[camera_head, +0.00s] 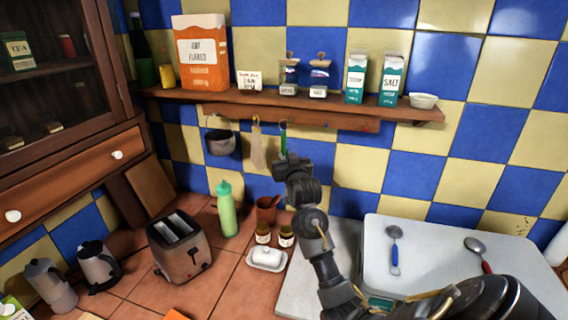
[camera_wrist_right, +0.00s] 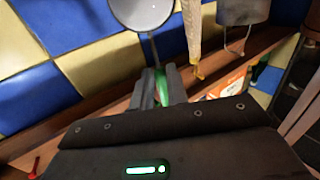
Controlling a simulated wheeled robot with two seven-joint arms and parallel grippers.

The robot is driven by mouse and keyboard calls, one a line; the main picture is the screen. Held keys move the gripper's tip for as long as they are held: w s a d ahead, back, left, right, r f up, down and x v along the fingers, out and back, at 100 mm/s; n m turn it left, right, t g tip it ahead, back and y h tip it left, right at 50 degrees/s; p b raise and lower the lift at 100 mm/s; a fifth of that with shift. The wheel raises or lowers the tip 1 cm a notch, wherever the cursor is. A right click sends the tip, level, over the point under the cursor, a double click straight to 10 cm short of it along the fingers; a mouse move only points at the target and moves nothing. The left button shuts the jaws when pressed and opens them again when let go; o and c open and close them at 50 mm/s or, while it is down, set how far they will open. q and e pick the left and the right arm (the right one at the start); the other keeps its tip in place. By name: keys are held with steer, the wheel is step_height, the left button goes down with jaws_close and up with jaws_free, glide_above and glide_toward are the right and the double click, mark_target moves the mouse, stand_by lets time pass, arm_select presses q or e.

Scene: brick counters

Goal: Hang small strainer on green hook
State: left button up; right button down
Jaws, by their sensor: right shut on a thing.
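The small strainer shows in the right wrist view, with its round bowl (camera_wrist_right: 140,12) at the top edge and its thin neck running to a green handle. My right gripper (camera_wrist_right: 162,88) is shut on this green handle. In the head view my right gripper (camera_head: 284,160) is just below the hook rail (camera_head: 305,121). A green piece (camera_head: 284,138) shows just above the gripper, below the rail. The strainer's bowl is hidden behind my gripper there. I cannot tell the green hook from the handle, or whether they touch. My left gripper is not in view.
A dark pot (camera_head: 220,143) and a beige cloth (camera_head: 257,150) hang left of the gripper, the cloth close by. The rail to its right is free of hanging things. A blue-handled utensil (camera_head: 394,250) and a red-handled one (camera_head: 478,252) lie on the white surface (camera_head: 435,240).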

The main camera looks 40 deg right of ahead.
steer(key=shift+w+d+b, duration=0.5)
steer(key=shift+d+b, duration=0.2)
steer(key=shift+d, duration=0.2)
steer(key=shift+w+d+f, duration=0.15)
steer(key=shift+w+d, duration=0.05)
steer(key=shift+d, duration=0.05)
steer(key=shift+w+d+b, duration=0.25)
steer(key=shift+d+b, duration=0.2)
steer(key=shift+b, duration=0.05)
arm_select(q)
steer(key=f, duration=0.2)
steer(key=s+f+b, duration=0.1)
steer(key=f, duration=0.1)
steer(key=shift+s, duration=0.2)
arm_select(e)
steer(key=shift+w+d+f, duration=0.2)
steer(key=shift+w+d, duration=0.25)
steer(key=shift+d, duration=0.2)
steer(key=shift+w+d+f, duration=0.15)
steer(key=shift+w+d, duration=0.25)
steer(key=shift+d, duration=0.2)
steer(key=shift+f, duration=0.1)
